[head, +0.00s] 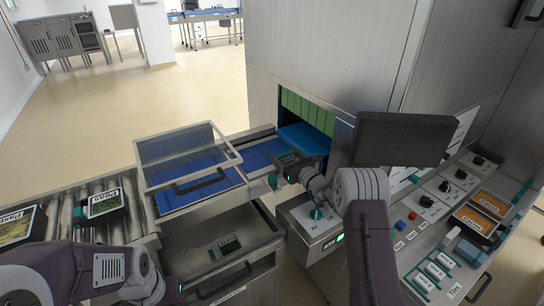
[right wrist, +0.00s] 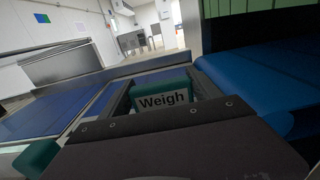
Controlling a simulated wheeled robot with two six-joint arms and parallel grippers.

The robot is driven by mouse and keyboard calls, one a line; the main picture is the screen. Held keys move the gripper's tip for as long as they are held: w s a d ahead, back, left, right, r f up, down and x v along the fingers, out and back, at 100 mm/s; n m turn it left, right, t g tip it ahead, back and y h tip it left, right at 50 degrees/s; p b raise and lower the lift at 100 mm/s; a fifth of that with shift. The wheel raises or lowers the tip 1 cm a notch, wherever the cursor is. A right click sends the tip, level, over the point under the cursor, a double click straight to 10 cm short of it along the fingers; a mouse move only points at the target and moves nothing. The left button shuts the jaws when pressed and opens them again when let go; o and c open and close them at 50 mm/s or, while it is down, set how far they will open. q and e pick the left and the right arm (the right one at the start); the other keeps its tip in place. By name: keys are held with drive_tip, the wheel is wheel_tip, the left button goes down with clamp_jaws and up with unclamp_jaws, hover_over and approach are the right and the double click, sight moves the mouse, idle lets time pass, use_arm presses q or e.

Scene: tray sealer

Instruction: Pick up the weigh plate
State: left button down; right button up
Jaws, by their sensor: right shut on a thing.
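In the head view my right gripper (head: 280,168) is at the blue belt, by the machine's opening.
A clear guard with a metal frame (head: 190,158) stands over the belt to the left. A steel bin (head: 205,272) below holds a small labelled item (head: 229,243). Labelled food trays (head: 104,204) lie on rollers at left. A dark screen (head: 403,139) and control panel (head: 432,200) stand at right.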

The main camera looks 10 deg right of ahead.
drive_tip(key=shift+r, duration=0.55)
drive_tip(key=shift+b, duration=0.45)
drive_tip(key=shift+s+d+f+t+b, duration=0.15)
drive_tip(key=shift+s+t+b, duration=0.15)
drive_tip(key=shift+t+b, duration=0.15)
drive_tip(key=shift+s+d+t+y+b, duration=0.1)
drive_tip(key=shift+s+t+y+b, duration=0.2)
drive_tip(key=shift+t, duration=0.25)
drive_tip(key=shift+s+t+y+b, duration=0.1)
drive_tip(key=shift+t+y+b, duration=0.1)
drive_tip(key=shift+t+b, duration=0.25)
wheel_tip(320, 180, up, 6)
drive_tip(key=s, duration=0.1)
drive_tip(key=s+d+r+g+p, duration=0.1)
drive_tip(key=s+d, duration=0.3)
drive_tip(key=s, duration=0.6)
drive_tip(key=s+d+r+g+h+p, duration=0.1)
drive_tip(key=s+d+g, duration=0.1)
drive_tip(key=s, duration=0.8)
drive_tip(key=shift+s+d+r, duration=0.15)
drive_tip(key=shift+s+d, duration=0.1)
drive_tip(key=shift+d, duration=0.65)
